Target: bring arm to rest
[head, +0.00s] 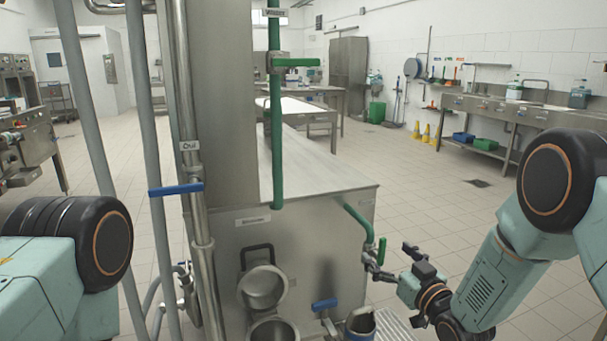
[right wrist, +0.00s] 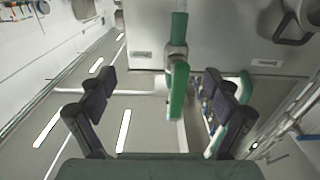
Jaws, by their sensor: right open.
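My right gripper (head: 394,261) is open in front of the steel tank's right part, beside a green valve handle (head: 382,250) on a short green spout. In the right wrist view, the fingers of my right gripper (right wrist: 158,105) are wide apart. The green handle (right wrist: 177,90) shows between them there, with a gap on both sides; I cannot tell its depth. Nothing is held. Of my left arm only a thick joint shows at the left edge of the head view; its gripper is out of view.
The steel tank (head: 300,250) has metal cups (head: 262,287) at its front. A blue valve handle (head: 324,304) and a steel vessel (head: 360,325) are low, near my right arm. Vertical pipes with another blue handle (head: 175,189) stand at left. Tiled floor at right is open.

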